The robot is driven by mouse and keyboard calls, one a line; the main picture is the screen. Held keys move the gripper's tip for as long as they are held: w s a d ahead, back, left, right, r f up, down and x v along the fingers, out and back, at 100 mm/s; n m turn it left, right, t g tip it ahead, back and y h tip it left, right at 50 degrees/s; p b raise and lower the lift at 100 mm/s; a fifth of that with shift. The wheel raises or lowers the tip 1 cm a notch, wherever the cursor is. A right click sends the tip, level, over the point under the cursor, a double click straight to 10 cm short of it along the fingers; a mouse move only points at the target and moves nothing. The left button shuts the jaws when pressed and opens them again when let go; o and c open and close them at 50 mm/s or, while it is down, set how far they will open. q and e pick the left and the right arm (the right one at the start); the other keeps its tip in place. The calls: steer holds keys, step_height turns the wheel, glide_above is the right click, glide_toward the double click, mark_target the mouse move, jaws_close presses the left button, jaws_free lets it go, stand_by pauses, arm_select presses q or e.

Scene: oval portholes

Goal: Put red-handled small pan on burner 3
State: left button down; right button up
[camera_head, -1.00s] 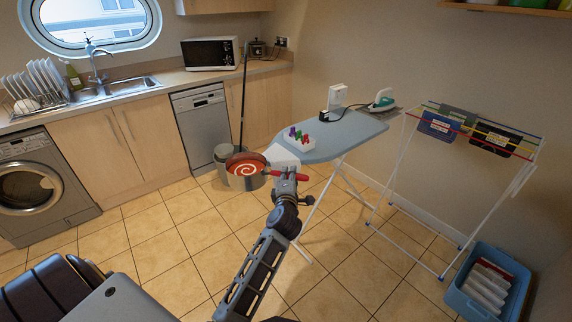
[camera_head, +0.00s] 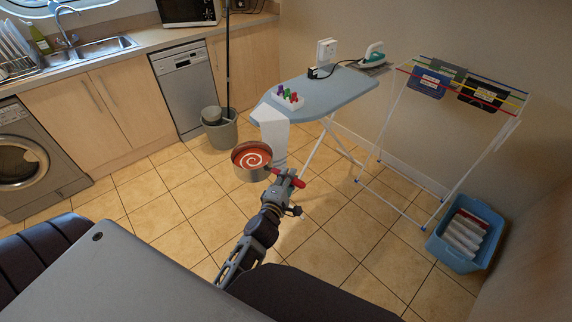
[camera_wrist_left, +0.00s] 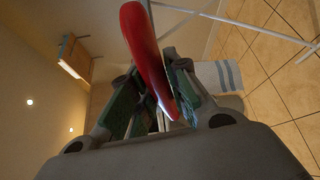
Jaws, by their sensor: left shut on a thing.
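The small pan (camera_head: 250,163) has a grey body, a red handle (camera_head: 292,178) and orange-red contents with a pale spiral. It hangs in the air over the tiled floor in the head view. My left gripper (camera_head: 283,179) is shut on the red handle. In the left wrist view the handle (camera_wrist_left: 148,50) runs up between the green-padded fingers (camera_wrist_left: 152,105). The pan's body is out of the left wrist view. No burner shows in these frames. My right gripper is not in view.
A grey bucket (camera_head: 222,131) stands on the floor. A drying rack (camera_head: 441,135) and blue basket (camera_head: 458,258) are at the right.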

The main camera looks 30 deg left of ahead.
arm_select(q)
steer(key=shift+m+h, duration=0.6)
steer(key=shift+h, duration=0.3)
steer(key=s+d, duration=0.1)
steer(key=s+d+f, duration=0.1)
steer(key=s, duration=0.1)
steer(key=s+f, duration=0.1)
steer(key=shift+s+d, duration=0.2)
steer(key=shift+d, duration=0.2)
